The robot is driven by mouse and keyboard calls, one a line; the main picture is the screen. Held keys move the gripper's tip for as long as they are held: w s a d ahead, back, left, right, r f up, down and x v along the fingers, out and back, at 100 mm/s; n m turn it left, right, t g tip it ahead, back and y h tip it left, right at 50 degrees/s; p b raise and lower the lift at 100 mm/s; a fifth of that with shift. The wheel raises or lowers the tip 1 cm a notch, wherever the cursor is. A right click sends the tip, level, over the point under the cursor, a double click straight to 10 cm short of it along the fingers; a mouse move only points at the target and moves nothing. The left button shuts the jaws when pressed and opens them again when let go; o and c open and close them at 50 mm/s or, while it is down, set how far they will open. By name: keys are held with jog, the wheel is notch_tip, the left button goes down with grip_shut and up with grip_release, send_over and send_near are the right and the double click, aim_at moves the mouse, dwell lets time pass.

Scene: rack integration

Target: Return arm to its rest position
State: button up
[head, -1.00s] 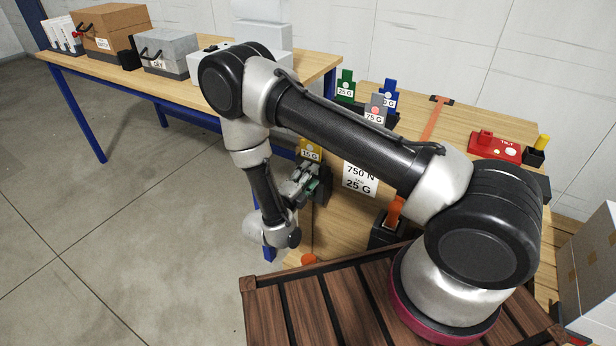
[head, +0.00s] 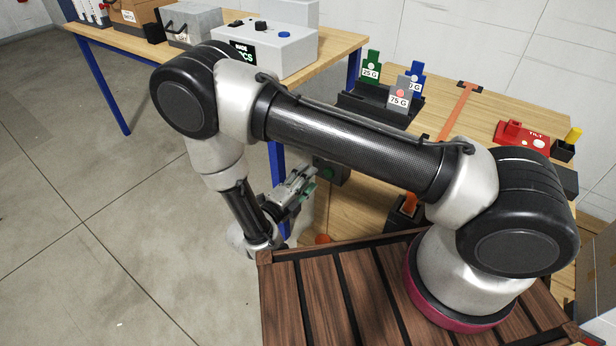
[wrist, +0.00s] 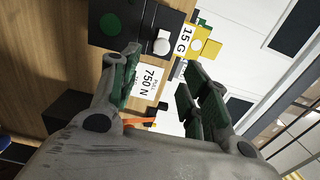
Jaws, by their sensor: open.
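My arm is folded over the wooden slatted platform, with the elbow at the left and the forearm hanging down in the head view. My gripper (head: 298,190) hangs low beside the front edge of the right table (head: 350,210). In the wrist view my gripper (wrist: 155,85) shows its green-padded fingers spread apart with nothing between them. Beyond the fingers are a white "750 N" label (wrist: 149,82) and a yellow "15 G" piece (wrist: 205,47); the fingers look apart from both.
A grey control box (head: 265,48) stands on the left table. Green (head: 371,72), grey (head: 399,98) and blue (head: 416,80) tagged pieces stand in a black holder. A red "TILT" device (head: 522,138) sits at the right. Open floor (head: 90,190) lies left of my arm.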

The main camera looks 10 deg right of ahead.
dwell(0.3)
jog(key=s+d+m+g+h, duration=0.2)
jog(key=s+d+m+g, duration=0.35)
jog(key=m, duration=0.35)
jog(key=s+d+r+m+g+y, duration=0.1)
jog(key=s+d+r+m+y, duration=0.3)
jog(key=d+r+m, duration=0.3)
jog(key=s+d+r+m+g+y, duration=0.1)
jog(key=s+d+r+m+y, duration=0.4)
jog(key=r+m, duration=1.2)
jog(key=s+d+r+m+g+y, duration=0.1)
jog(key=s+d+r+m+y, duration=0.4)
jog(key=d+r+m, duration=0.3)
notch_tip(320, 180, up, 6)
jog(key=m, duration=0.4)
jog(key=shift+d+f+y, duration=0.15)
jog(key=shift+d+y, duration=0.15)
jog(key=shift+y, duration=0.1)
jog(key=shift+s, duration=0.1)
